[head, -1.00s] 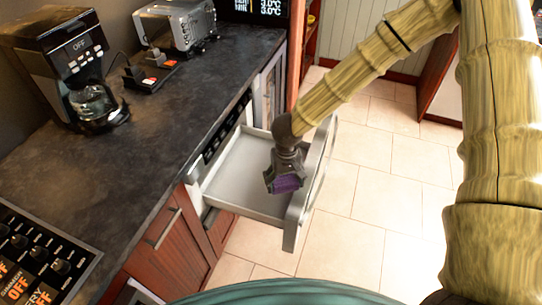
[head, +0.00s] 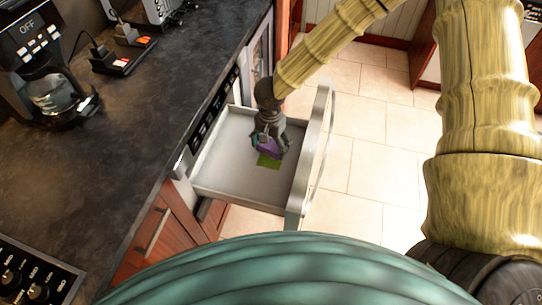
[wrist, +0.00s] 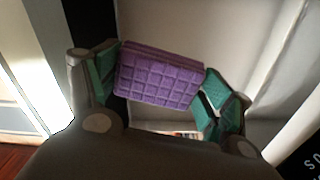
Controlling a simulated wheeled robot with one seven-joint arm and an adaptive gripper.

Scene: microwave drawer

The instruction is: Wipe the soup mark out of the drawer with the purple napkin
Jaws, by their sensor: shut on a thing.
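The microwave drawer (head: 225,178) is pulled open, with a pale, bare floor. The soup mark (head: 268,161) is a green patch on that floor, toward the drawer front and partly covered from view by my gripper. My gripper (head: 269,145) points down inside the drawer, over the mark. It is shut on the purple napkin (head: 266,150), a thick waffle-patterned block. In the wrist view the napkin (wrist: 160,75) sits between the green fingertip pads of my gripper (wrist: 161,86). I cannot tell whether the napkin touches the floor. The mark does not show in the wrist view.
The drawer's front panel and handle (head: 318,150) stand to the right of my gripper. The dark counter (head: 110,150) on the left holds a coffee maker (head: 50,85) and a small black appliance (head: 122,50). Open tiled floor (head: 375,160) lies right of the drawer.

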